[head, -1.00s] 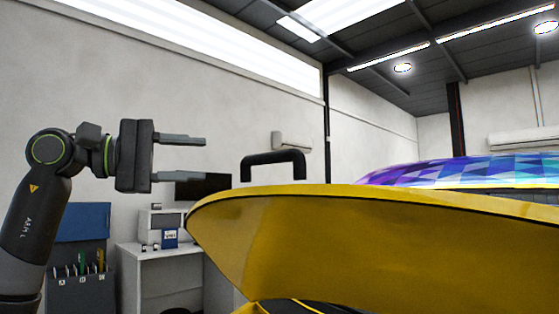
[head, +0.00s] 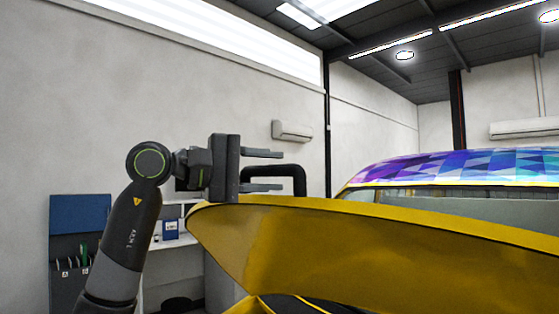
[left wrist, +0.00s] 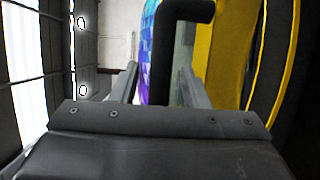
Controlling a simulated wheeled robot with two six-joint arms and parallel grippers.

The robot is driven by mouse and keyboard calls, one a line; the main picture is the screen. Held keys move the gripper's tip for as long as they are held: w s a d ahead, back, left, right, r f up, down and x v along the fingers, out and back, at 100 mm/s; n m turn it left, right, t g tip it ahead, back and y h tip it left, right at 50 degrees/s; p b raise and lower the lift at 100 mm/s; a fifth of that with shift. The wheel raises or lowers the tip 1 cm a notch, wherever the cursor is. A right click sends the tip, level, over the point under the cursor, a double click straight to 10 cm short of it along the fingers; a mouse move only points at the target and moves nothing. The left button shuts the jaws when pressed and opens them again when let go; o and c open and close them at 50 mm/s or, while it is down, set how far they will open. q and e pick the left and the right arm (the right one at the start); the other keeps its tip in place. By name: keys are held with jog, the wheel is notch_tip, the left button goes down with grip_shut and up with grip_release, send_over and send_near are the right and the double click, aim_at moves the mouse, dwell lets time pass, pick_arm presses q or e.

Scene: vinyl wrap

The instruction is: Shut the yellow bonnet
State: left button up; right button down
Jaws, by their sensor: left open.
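The yellow bonnet (head: 370,245) stands raised, its front edge toward me in the head view. A black bar handle (head: 298,178) rises from the left part of its top edge. My left gripper (head: 264,170) is open at the handle's left end, with one finger above the bar and one below in the head view. In the left wrist view the black handle (left wrist: 165,55) runs between the two open fingers (left wrist: 160,85), and the yellow bonnet (left wrist: 225,55) lies to the right. I cannot tell whether the fingers touch the bar. My right gripper is out of view.
Behind the bonnet are the car's windscreen (head: 440,195) and its blue and purple patterned roof (head: 450,168). A blue tool board (head: 80,213) and a white desk (head: 185,250) stand by the left wall. The space above the bonnet is clear.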

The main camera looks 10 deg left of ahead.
pick_arm(q)
jog(key=shift+x, duration=1.2)
grip_shut()
jog(key=shift+f, duration=0.1)
